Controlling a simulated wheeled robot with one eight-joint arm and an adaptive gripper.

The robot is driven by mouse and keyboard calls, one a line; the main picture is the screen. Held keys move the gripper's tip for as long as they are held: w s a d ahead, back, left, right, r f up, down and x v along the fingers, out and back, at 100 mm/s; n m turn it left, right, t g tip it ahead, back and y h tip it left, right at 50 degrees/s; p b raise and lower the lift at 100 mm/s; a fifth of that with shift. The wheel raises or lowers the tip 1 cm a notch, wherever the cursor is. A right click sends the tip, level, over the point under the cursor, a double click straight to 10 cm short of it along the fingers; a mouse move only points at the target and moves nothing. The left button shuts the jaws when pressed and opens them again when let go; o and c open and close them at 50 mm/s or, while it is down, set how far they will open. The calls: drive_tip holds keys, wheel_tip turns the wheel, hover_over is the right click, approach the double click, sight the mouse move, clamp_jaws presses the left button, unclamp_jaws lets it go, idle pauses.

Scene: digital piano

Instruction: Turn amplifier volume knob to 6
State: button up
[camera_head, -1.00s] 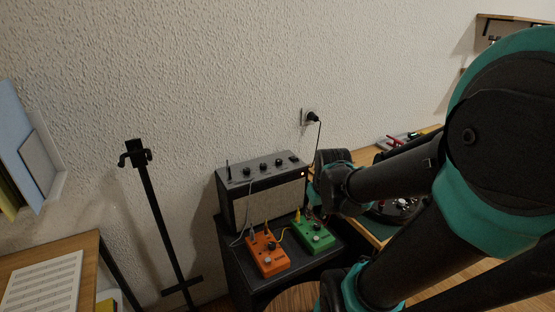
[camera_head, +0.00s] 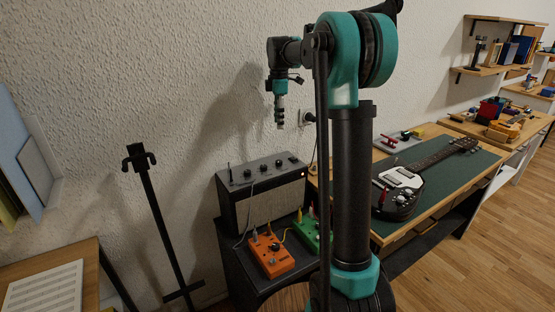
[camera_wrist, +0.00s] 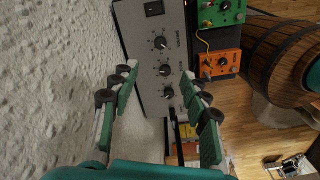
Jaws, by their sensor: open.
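The amplifier (camera_head: 262,205) stands on a dark stand against the wall, its grey control panel on top. In the wrist view the panel (camera_wrist: 143,65) carries a row of black knobs. The volume knob (camera_wrist: 160,43) is the one nearest the black switch, beside lettering that appears to read VOLUME; its exact setting is too small to tell. My gripper (camera_head: 279,117) hangs above the amplifier, pointing down and touching nothing. In the wrist view my gripper (camera_wrist: 158,72) has its fingers spread on either side of the panel, empty.
An orange pedal (camera_head: 271,256) and a green pedal (camera_head: 312,231) with cables sit in front of the amplifier. A black stand (camera_head: 160,220) is at left. A guitar (camera_head: 400,190) lies on the workbench at right. The textured wall is close behind my gripper.

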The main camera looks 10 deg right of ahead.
sight(279, 161)
wheel_tip(279, 161, down, 17)
drive_tip(key=shift+r, duration=0.1)
idle(0.4)
clamp_jaws()
